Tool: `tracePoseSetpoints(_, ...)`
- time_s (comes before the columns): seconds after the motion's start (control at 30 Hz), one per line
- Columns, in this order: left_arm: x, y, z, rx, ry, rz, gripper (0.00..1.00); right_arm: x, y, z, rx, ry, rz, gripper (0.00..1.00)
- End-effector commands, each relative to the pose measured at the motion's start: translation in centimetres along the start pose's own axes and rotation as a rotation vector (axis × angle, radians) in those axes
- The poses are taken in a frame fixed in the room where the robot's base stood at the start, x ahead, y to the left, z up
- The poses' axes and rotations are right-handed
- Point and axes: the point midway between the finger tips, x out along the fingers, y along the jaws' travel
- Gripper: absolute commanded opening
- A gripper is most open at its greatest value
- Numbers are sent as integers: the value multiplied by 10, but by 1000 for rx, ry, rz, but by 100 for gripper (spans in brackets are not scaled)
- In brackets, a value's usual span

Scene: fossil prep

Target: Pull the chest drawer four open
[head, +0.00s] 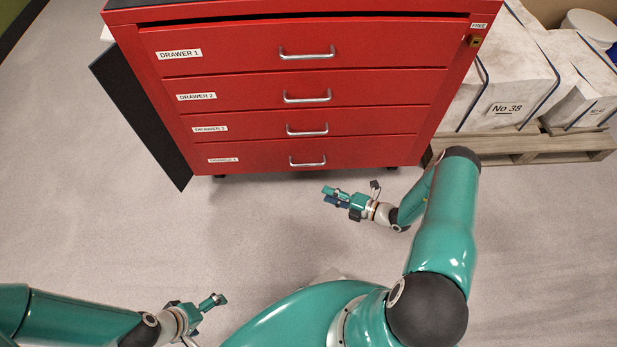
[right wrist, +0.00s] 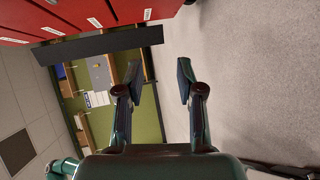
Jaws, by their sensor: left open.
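The red chest (head: 300,88) stands at the top of the head view with its front facing me. Drawer four (head: 265,158) is its lowest drawer, flush with the front, and its silver bar handle (head: 307,163) is at the middle. My right gripper (head: 328,196) is open and empty, below and slightly right of that handle and apart from it. In the right wrist view its two fingers (right wrist: 159,79) stand apart with nothing between them; part of the red chest (right wrist: 60,12) shows at the top left. My left gripper (head: 220,300) is open and empty, low over the floor, far from the chest.
A dark panel (head: 140,115) leans along the chest's left side. A wooden pallet (head: 510,147) with white wrapped blocks (head: 507,85) stands close on the right. A key lock (head: 474,41) sits at the upper right. The floor (head: 240,225) before the chest is clear.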

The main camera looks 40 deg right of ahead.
Motion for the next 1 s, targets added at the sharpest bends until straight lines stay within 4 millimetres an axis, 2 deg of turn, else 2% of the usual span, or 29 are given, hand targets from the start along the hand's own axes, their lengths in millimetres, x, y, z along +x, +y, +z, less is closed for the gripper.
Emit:
tracePoseSetpoints(0.03, 15, -5, 0, 0, 1, 0, 100, -7, -18, 21, 53, -83, 30, 37)
tracePoseSetpoints(0.13, 20, -7, 0, 0, 1, 0, 100, -19, -25, 46, 118, -183, 76, 37)
tracePoseSetpoints(0.23, 22, -8, 0, 0, 1, 0, 100, -21, -26, 56, 143, -219, 96, 37)
tracePoseSetpoints(0.37, 23, -8, 0, 0, 1, 0, 100, -9, -24, 59, 144, -221, 99, 37)
tracePoseSetpoints(1.0, 52, -19, 0, 0, 0, 0, 100, 115, -15, 86, 141, -217, 97, 37)
